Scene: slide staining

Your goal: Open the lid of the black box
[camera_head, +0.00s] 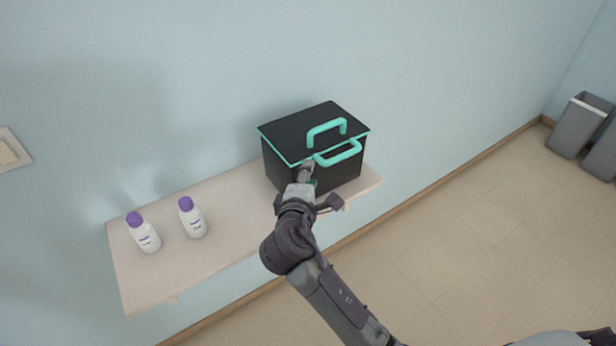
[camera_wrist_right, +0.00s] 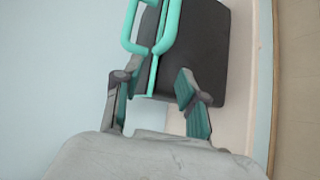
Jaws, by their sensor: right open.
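The black box (camera_head: 343,176) stands on the wall shelf in the head view, its lid (camera_head: 290,130) lying shut with a teal rim. One teal handle (camera_head: 326,131) is on top of the lid and another teal handle (camera_head: 340,154) sticks out at the front. My right gripper (camera_head: 319,185) is in front of the box near its left front, open and empty. In the right wrist view, the open gripper (camera_wrist_right: 152,90) has the teal rim (camera_wrist_right: 153,72) lying between its fingers; contact cannot be told. The box front (camera_wrist_right: 208,60) shows there too. My left gripper is not in view.
Two white bottles with purple caps, a left one (camera_head: 145,235) and a right one (camera_head: 193,218), stand on the shelf (camera_head: 150,283) left of the box. The wall is close behind. Grey bins (camera_head: 578,125) stand on the floor far right.

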